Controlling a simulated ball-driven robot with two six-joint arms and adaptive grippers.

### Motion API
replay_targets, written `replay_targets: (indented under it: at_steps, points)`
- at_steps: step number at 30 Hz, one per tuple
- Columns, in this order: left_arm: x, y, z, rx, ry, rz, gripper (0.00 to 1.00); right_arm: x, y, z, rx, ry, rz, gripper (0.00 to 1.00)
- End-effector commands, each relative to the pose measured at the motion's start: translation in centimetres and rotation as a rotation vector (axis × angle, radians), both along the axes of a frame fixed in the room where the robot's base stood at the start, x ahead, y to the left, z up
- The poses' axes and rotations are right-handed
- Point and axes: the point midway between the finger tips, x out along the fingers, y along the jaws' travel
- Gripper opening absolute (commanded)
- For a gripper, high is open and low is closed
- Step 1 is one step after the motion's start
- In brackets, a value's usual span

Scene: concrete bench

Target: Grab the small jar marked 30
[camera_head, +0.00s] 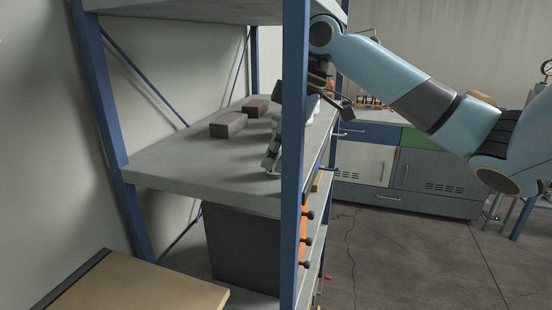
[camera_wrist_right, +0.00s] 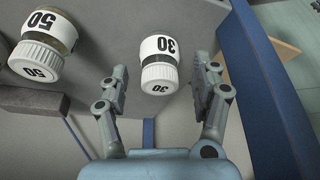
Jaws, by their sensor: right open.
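The small jar marked 30 (camera_wrist_right: 161,58) shows in the right wrist view with a white ribbed lid and a white label with black digits. My right gripper (camera_wrist_right: 166,73) is open, with one finger on each side of the jar's lid in the picture and gaps on both sides. A larger jar marked 50 (camera_wrist_right: 45,42) is to its left. In the head view my right gripper (camera_head: 271,160) reaches over the grey shelf (camera_head: 180,165), partly hidden by the blue post; I cannot make out the jars there. My left gripper is not in view.
The blue front post (camera_head: 293,150) stands close to my right gripper. Two dark blocks (camera_head: 228,125) lie deeper on the shelf. A dark box (camera_head: 240,250) sits on the level below. A tan surface (camera_head: 140,288) is at bottom left. The shelf's left part is clear.

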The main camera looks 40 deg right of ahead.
Motion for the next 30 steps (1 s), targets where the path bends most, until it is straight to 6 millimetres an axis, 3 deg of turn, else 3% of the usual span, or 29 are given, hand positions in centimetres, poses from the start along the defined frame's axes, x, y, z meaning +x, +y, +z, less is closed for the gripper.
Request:
replay_targets:
  at_steps: [8,21,30]
  points:
    - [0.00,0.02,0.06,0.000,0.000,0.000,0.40,0.04,0.03,-0.21,-0.001,-0.001,0.001,0.62]
    - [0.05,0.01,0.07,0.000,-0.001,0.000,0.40,0.03,0.02,-0.20,-0.001,-0.001,0.001,0.06]
    - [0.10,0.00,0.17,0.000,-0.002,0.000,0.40,0.04,0.02,-0.10,0.000,-0.002,0.001,0.06]
